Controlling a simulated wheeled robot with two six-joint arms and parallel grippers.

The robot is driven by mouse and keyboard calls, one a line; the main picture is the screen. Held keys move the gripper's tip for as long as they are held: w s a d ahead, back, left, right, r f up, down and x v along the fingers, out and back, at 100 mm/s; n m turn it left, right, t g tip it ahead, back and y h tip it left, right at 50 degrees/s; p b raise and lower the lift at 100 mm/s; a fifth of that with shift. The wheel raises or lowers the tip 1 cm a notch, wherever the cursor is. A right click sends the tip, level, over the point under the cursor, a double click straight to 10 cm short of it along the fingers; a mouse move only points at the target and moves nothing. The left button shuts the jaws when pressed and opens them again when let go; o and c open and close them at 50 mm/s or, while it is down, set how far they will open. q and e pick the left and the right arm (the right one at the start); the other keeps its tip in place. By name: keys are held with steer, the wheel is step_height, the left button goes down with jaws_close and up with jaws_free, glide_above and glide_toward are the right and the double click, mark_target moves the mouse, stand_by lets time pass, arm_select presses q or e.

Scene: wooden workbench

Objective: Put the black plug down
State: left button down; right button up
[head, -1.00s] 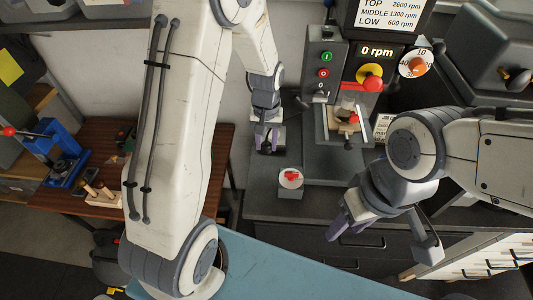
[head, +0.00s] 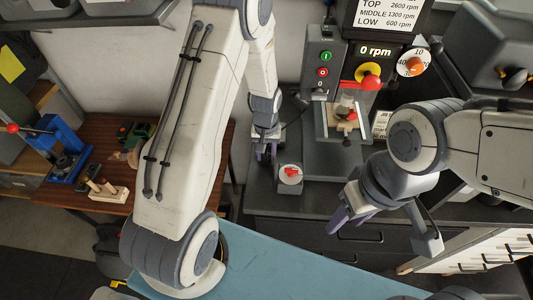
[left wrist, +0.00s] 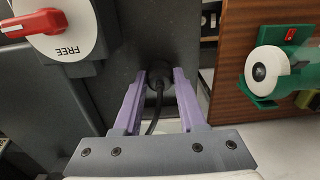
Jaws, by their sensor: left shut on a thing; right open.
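The black plug (left wrist: 157,80) is between the purple fingers of my left gripper (left wrist: 158,76) in the left wrist view, with its dark cable (left wrist: 154,118) trailing back toward the wrist. My left gripper is shut on the plug. In the head view my left gripper (head: 267,154) points down over the dark bench top, just left of a grey box with a red rotary switch (head: 290,174). The plug is hard to make out there, and I cannot tell whether it touches the bench. My right gripper (head: 340,218) is open and empty, at the bench's front edge.
The switch's white dial (left wrist: 70,22) reads FREE in the left wrist view. Left of the bench is a wooden table (head: 75,208) with a blue press (head: 68,160) and a green tool (head: 137,133).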

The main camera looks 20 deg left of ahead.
arm_select(q)
steer(key=shift+f, duration=0.5)
steer(key=shift+c, duration=2.4)
jaws_free()
steer(key=shift+r, duration=0.1)
